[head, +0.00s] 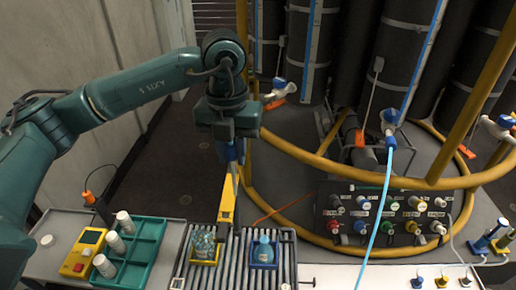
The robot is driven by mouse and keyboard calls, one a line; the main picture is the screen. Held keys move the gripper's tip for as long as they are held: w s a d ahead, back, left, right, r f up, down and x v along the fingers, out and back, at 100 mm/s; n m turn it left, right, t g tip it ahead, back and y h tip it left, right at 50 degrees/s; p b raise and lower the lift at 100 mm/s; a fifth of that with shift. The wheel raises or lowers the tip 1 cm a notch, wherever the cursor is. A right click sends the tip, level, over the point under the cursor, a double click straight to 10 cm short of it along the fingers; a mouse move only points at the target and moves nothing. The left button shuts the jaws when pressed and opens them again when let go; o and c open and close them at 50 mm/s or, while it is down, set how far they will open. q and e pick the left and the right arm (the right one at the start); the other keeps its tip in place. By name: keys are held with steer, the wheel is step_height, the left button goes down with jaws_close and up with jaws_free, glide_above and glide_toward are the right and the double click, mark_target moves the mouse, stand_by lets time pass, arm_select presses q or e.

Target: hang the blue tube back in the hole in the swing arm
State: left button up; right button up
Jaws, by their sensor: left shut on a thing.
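My left gripper (231,152) points down above the back of the roller conveyor and is shut on a small blue piece, which looks like the blue tube (230,150). The fingers hide much of it. Just below stands a yellow upright bar (228,200) with a grey edge, possibly the swing arm; I cannot make out its hole, nor tell whether the blue piece touches the bar. My right gripper is not in view.
The roller conveyor (231,277) carries flasks in a yellow and a blue holder. Left are a green tray (148,240) with white-capped containers and a yellow device (84,252). Right, a light-blue hose (375,215) hangs before a connector panel (345,190). Yellow rails curve behind.

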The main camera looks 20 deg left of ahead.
mark_target(233, 172)
arm_select(q)
steer(key=shift+n, duration=0.7)
steer(key=f, duration=0.1)
steer(key=s+a+f+b, duration=0.2)
steer(key=shift+s+f, duration=0.2)
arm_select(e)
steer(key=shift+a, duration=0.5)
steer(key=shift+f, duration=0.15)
arm_select(q)
steer(key=shift+f+b, duration=0.35)
steer(key=shift+b, duration=0.05)
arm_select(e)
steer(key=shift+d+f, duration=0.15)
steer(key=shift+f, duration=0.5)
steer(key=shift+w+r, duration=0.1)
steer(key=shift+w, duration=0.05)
arm_select(q)
steer(key=shift+f, duration=0.1)
